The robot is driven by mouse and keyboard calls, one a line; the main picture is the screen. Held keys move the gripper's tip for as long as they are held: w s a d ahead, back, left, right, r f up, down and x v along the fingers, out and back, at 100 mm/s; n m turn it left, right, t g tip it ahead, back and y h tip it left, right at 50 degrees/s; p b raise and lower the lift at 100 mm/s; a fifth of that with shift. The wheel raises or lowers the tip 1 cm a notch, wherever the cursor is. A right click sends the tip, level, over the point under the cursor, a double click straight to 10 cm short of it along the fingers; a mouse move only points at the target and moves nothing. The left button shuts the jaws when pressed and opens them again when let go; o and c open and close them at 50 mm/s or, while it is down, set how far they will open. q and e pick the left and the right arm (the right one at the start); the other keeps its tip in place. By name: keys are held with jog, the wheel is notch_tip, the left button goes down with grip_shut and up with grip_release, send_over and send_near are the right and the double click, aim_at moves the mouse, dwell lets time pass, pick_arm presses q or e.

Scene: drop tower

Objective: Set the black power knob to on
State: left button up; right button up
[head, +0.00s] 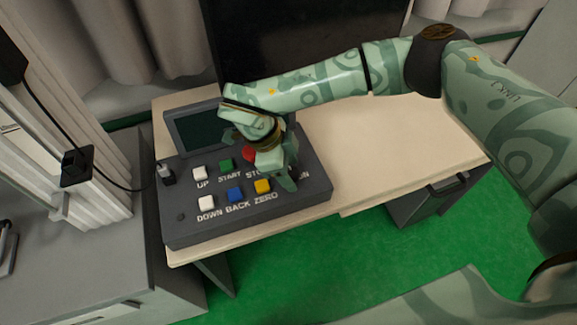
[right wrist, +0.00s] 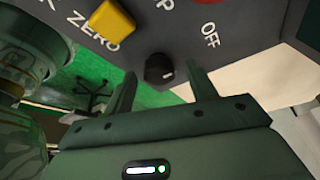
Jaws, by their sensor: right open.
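The black power knob (right wrist: 158,68) shows in the right wrist view, on the grey control panel (right wrist: 140,40). A small pale mark shows on its lower right edge. My right gripper (head: 288,182) is over the right part of the panel (head: 240,222) in the head view. Its fingers are apart, and in the right wrist view the knob appears between the fingertips; I cannot tell if they touch it. In the head view the gripper hides the knob and most of the ON label. My left gripper is not in view.
White (head: 206,203), blue (head: 235,194), yellow (head: 262,186), green (head: 226,165) and red (head: 249,154) buttons sit close left of the gripper. A dark screen (head: 200,130) stands behind them. The beige desk (head: 370,150) is clear to the right.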

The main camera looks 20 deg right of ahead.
jog(key=c, duration=1)
